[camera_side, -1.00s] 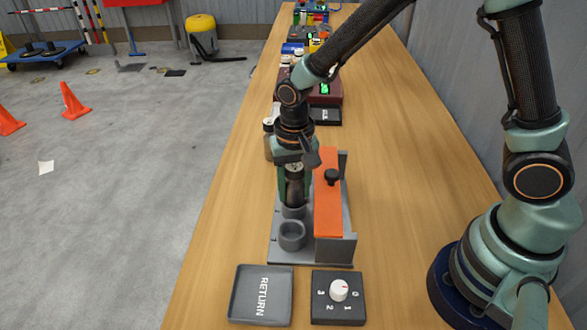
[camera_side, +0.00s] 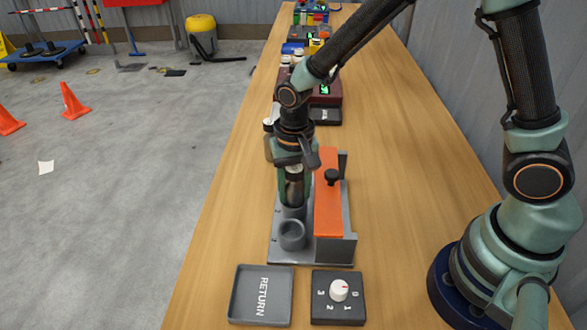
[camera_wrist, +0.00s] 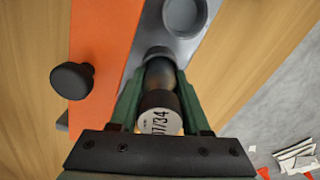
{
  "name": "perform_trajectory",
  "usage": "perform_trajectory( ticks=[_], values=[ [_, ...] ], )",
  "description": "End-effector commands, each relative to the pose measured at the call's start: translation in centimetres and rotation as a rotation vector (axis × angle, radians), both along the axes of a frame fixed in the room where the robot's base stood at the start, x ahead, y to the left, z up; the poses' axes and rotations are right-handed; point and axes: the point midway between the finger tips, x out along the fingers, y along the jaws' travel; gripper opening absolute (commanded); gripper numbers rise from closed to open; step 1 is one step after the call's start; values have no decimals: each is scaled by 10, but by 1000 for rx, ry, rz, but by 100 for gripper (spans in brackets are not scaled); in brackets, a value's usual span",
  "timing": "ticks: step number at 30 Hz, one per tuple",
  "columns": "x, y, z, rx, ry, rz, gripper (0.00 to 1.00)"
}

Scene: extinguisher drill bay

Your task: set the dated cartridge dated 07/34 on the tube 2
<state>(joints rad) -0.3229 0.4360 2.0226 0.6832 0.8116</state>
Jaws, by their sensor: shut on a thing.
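The dated cartridge (camera_side: 294,189) is a dark, shiny cylinder. In the wrist view its pale end (camera_wrist: 161,122) reads 07/34. My gripper (camera_side: 293,196) is shut on it, with a green finger on each side in the wrist view (camera_wrist: 160,88). The cartridge is near upright, its lower end at the mouth of a grey tube (camera_side: 293,212), second from the front; I cannot tell how far it is inside. This tube's rim also shows in the wrist view (camera_wrist: 157,51). The front tube (camera_side: 292,236) is empty. I cannot read any tube number.
An orange panel with a black knob (camera_side: 332,177) stands right beside the tubes. A RETURN tray (camera_side: 240,296) and a dial box (camera_side: 338,312) lie in front. A dark red device (camera_side: 327,90) is behind. The table on the right is bare.

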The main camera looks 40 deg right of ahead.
Motion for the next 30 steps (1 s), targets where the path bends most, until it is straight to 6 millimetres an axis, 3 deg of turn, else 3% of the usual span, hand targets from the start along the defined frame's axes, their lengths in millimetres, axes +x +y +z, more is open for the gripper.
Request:
perform_trajectory(
  ticks=[8, 9, 20, 30],
  values=[
    [0, 0, -5, 1, 0, 0, 0],
    [1, 0, -4, 0, -1, 0, 59],
    [0, 0, -3, 0, 0, 0, 59],
    [1, 0, 21, 1, -3, 0, 59]
  ],
)
